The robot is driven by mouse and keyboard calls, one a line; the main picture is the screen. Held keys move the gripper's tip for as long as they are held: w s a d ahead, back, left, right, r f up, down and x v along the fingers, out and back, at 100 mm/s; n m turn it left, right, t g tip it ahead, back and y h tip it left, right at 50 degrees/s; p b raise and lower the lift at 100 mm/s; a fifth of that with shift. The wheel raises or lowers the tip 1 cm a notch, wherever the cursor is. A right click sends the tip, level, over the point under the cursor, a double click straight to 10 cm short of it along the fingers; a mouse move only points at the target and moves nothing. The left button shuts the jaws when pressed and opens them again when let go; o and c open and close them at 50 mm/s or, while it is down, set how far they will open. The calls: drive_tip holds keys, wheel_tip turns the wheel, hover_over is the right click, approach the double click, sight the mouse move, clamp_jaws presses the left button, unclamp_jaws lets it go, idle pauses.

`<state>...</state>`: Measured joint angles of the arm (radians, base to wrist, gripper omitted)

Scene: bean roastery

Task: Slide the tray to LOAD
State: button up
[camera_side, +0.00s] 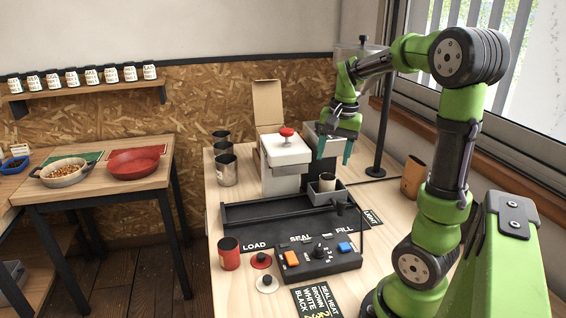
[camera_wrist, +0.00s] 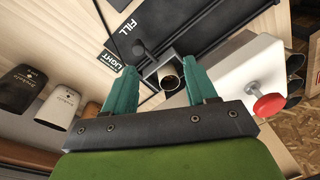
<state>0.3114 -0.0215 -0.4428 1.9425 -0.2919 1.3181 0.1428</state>
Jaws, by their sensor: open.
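The tray (camera_side: 325,198) is a small dark grey open box with a cup (camera_side: 327,182) in it. It sits at the FILL end of the black track (camera_side: 270,213). The LOAD label (camera_side: 255,246) is at the track's left end, with SEAL between. My gripper (camera_side: 335,151) is open, pointing down above the tray and apart from it. In the wrist view the tray (camera_wrist: 151,73) and the cup's round mouth (camera_wrist: 169,82) show between and beyond the teal fingers (camera_wrist: 162,70). Whether the cup holds anything is unclear.
A white sealing machine (camera_side: 286,150) with a red knob stands behind the track. A control box (camera_side: 318,260) with orange and blue buttons, a red can (camera_side: 229,253) and two lids (camera_side: 261,261) lie in front. Metal cups (camera_side: 226,170) stand at left.

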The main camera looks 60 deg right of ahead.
sight(342, 201)
drive_tip(key=s+d+r+m+g, duration=0.1)
drive_tip(key=s+d+m, duration=0.15)
drive_tip(key=d, duration=0.25)
drive_tip(key=shift+m, duration=0.35)
drive_tip(key=f, duration=1.1)
drive_tip(key=a+f, duration=0.1)
drive_tip(key=f, duration=0.4)
drive_tip(key=shift+w+f, duration=0.15)
clamp_jaws()
